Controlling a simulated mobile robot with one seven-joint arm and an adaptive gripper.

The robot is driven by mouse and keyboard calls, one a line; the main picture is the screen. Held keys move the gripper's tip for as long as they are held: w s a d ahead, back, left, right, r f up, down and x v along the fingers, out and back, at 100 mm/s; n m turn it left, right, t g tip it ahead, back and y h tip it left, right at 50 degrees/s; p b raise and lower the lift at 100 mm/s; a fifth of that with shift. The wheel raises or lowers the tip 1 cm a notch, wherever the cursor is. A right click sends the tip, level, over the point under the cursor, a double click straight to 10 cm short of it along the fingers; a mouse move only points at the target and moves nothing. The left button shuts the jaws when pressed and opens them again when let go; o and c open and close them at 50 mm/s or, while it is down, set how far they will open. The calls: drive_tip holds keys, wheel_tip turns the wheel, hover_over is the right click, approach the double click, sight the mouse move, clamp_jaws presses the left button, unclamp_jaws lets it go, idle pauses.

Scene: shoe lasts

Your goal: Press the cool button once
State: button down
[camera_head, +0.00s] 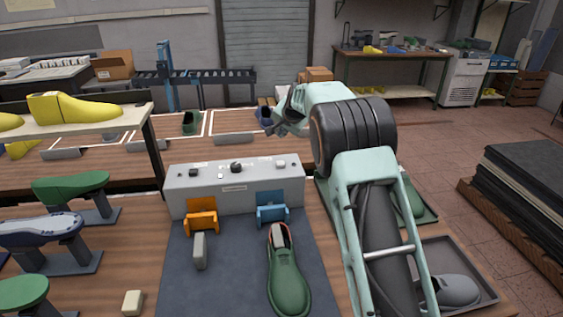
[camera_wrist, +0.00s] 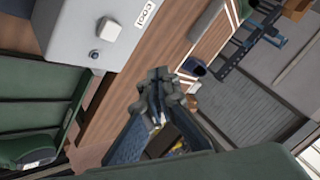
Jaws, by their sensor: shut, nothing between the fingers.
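The grey control box (camera_head: 232,185) stands at the back of the dark mat. A pale square button (camera_head: 280,163) sits near its right end. In the wrist view this button (camera_wrist: 107,30) is at the upper left, beside a small label (camera_wrist: 146,14) that appears to read COOL. My gripper (camera_head: 284,117) is shut and empty, raised above and behind the box's right end. In the wrist view its fingertips (camera_wrist: 160,78) are over the wooden bench, to the right of the button and apart from it.
A green shoe (camera_head: 287,278) lies on the mat. A grey tray (camera_head: 455,254) is at right.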

sight(281, 164)
idle(0.3)
wheel_tip(281, 164, down, 9)
drive_tip(key=b, duration=0.6)
drive_tip(key=shift+r, duration=0.1)
idle(1.3)
drive_tip(key=shift+f+b, duration=0.35)
drive_tip(key=shift+f, duration=0.05)
drive_tip(key=shift+f+b, duration=0.45)
drive_tip(key=shift+f, duration=0.2)
idle(0.7)
drive_tip(key=shift+r, duration=0.15)
drive_tip(key=shift+r+p, duration=0.6)
drive_tip(key=shift+r, duration=0.25)
